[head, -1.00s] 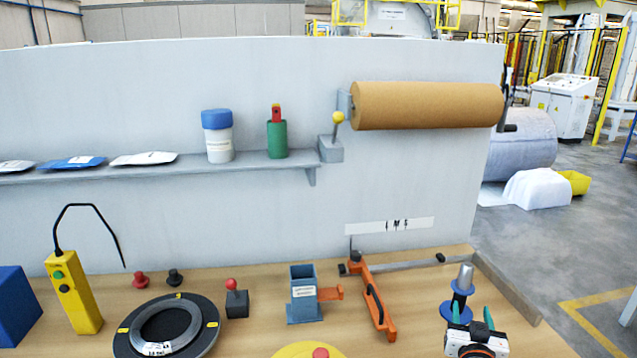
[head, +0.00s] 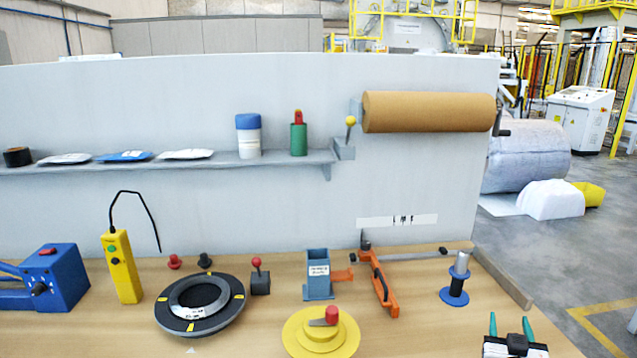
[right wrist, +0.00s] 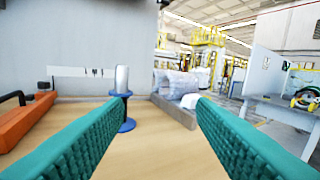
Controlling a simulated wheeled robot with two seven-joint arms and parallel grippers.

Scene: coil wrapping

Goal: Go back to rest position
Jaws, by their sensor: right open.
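My right gripper (head: 509,325) is at the lower right of the head view, near the front right of the wooden table (head: 430,300). Its green fingers are apart with nothing between them. In the right wrist view the fingers (right wrist: 165,112) spread wide, with a blue spool with a grey core (right wrist: 124,98) beyond them, apart from them. That spool (head: 455,280) stands upright near the table's right end in the head view. My left gripper does not show.
An orange lever tool (head: 382,285), a blue-grey holder (head: 318,275), a yellow disc (head: 320,335), a black ring (head: 200,303), a yellow pendant (head: 121,267) and a blue box (head: 62,278) stand on the table. A brown roll (head: 428,112) hangs on the wall panel.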

